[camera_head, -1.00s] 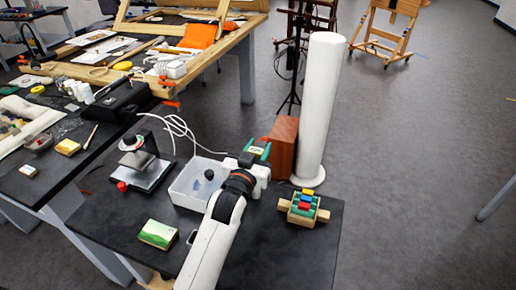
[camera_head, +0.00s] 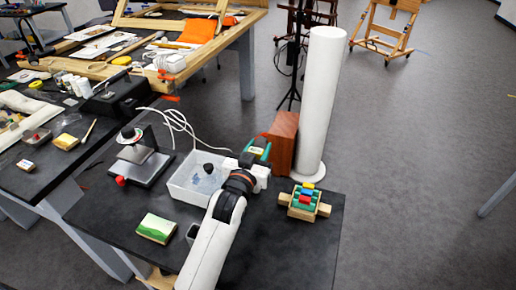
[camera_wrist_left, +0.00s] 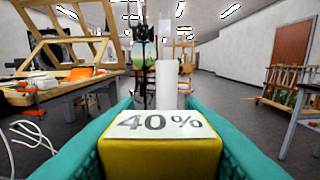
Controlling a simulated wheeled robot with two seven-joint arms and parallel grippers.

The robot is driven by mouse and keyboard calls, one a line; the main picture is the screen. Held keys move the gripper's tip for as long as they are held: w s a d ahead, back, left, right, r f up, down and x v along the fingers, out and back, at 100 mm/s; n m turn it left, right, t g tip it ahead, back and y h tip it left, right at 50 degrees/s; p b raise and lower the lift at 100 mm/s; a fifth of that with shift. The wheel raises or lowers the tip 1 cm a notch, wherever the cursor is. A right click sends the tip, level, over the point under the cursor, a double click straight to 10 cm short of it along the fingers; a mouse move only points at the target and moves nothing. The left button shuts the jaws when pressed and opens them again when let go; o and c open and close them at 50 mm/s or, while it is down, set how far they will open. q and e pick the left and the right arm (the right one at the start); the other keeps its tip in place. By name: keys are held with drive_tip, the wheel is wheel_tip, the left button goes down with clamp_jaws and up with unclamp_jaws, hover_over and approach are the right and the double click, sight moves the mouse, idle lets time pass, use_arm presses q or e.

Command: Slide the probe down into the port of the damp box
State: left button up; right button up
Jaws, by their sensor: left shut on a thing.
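My left gripper (camera_head: 257,149) is at the far right corner of a translucent white box (camera_head: 187,197), which looks like the damp box. Its teal fingers are shut on a yellow block with a white "40%" label (camera_wrist_left: 160,124), apparently the top of the probe. The block fills the lower middle of the left wrist view, a finger on each side. Its lower part is hidden. A black round knob (camera_head: 208,168) shows at the box; I cannot make out the port. My right gripper is not in view.
A press-like stand with a red knob (camera_head: 121,181) is left of the box. A green and yellow block (camera_head: 156,228) lies in front. A wooden holder with coloured blocks (camera_head: 304,201) is at right. A tall white column (camera_head: 322,105) and brown box (camera_head: 283,142) stand behind.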

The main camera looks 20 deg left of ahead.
use_arm(q)
drive_tip(key=shift+f+b, duration=1.2)
drive_tip(key=shift+f, duration=0.8)
drive_tip(key=o, duration=1)
drive_tip(key=shift+o, duration=0.2)
drive_tip(key=shift+s, duration=0.1)
drive_tip(key=s+b, duration=0.1)
drive_tip(key=s, duration=1.1)
drive_tip(key=shift+a, duration=0.2)
drive_tip(key=shift+w, duration=0.1)
